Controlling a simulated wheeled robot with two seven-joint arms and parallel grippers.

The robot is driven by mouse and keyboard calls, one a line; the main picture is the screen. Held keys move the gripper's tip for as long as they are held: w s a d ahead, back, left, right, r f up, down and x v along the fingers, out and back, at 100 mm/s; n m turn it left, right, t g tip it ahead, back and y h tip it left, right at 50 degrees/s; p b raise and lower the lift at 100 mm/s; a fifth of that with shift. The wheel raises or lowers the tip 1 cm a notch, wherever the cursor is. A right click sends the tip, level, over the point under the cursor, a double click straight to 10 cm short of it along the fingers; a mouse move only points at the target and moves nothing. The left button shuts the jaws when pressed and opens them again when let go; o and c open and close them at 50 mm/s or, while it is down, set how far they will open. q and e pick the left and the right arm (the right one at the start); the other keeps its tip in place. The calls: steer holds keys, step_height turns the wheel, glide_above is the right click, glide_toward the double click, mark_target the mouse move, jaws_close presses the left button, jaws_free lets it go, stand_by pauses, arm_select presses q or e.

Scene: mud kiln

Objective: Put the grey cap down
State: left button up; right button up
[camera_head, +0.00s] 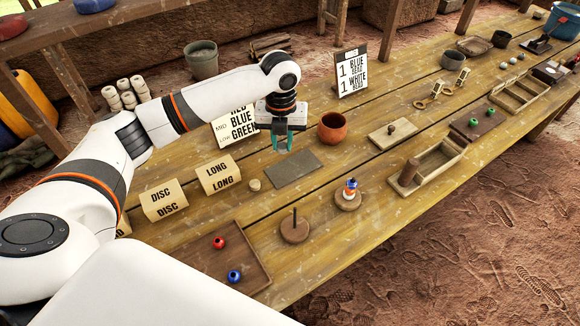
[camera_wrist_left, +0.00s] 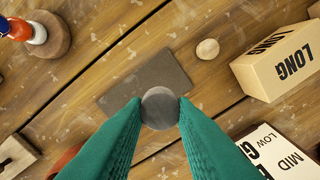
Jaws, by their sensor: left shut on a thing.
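The grey cap (camera_wrist_left: 160,107) is a round grey disc between the teal fingertips of my left gripper in the left wrist view. My left gripper (camera_head: 282,143) is shut on it and hangs above the table, by the far edge of a flat grey slab. In the head view the cap is too small or hidden to make out. The grey slab (camera_head: 294,169) lies bare on the table. It also shows in the left wrist view (camera_wrist_left: 147,78), partly behind the cap and fingers. My right gripper is not in view.
A small pale disc (camera_head: 255,184) lies beside the slab. An orange-brown pot (camera_head: 332,128) stands right of my gripper, a colour sign (camera_head: 225,130) left of it. LONG (camera_head: 219,174) and DISC (camera_head: 163,199) blocks stand to the left. Peg stands (camera_head: 295,231) are nearer the front edge.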

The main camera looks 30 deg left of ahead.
mark_target(282, 145)
arm_select(q)
step_height(282, 145, down, 9)
steer(key=shift+p, duration=0.3)
steer(key=shift+f, duration=0.15)
steer(key=o, duration=1)
steer(key=shift+c, duration=0.2)
step_height(282, 145, up, 12)
steer(key=shift+r+b, duration=0.2)
steer(key=shift+b, duration=0.3)
